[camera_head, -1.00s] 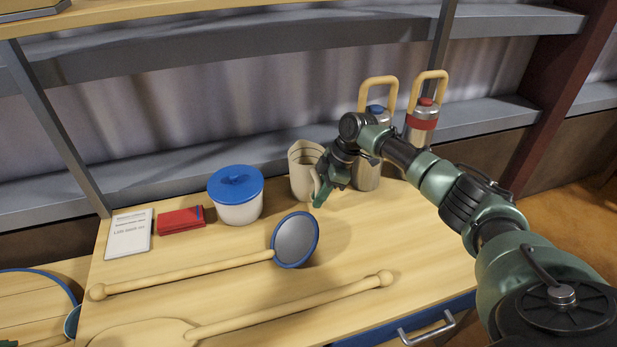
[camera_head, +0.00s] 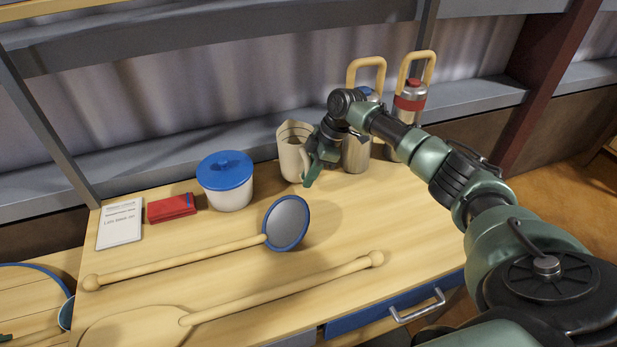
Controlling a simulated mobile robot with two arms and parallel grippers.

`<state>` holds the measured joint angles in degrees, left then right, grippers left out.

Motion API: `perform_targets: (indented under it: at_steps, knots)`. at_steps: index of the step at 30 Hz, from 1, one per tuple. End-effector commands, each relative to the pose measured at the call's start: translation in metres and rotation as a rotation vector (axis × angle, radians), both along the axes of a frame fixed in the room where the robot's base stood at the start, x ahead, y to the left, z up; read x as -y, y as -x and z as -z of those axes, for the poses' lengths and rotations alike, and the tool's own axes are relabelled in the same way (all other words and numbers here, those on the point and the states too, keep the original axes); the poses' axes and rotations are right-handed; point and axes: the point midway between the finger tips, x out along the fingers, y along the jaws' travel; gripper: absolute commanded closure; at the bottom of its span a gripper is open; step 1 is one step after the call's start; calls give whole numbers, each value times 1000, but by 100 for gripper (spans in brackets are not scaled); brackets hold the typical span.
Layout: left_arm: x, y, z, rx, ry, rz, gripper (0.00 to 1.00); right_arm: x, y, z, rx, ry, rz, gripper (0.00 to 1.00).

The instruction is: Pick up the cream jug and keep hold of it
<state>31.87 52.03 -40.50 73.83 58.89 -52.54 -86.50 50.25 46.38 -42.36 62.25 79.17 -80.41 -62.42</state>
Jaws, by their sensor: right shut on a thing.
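The cream jug (camera_head: 291,156) stands upright at the back of the wooden table, with dark bands near its rim and its handle to the right. My right gripper (camera_head: 309,178) is shut on the jug at its handle side; the fingers and wrist cover part of the handle. I cannot tell whether the jug's base touches the tabletop or is slightly above it. My left gripper is not in view.
A steel flask with a blue cap (camera_head: 356,153) stands close right of the jug, and a red-banded flask (camera_head: 409,104) behind my arm. Left are a blue-lidded tub (camera_head: 226,194), red packet (camera_head: 172,208) and card (camera_head: 120,223). A strainer (camera_head: 286,223) and wooden paddle (camera_head: 280,291) lie in front.

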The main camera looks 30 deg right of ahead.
Motion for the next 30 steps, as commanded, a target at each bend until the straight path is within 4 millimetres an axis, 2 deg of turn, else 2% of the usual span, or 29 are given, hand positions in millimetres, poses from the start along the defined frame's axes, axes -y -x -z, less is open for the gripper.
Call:
perform_targets:
  at_steps: [30]
  knots:
    - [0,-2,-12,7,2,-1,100,0,-1,-109,3,0,-1,100]
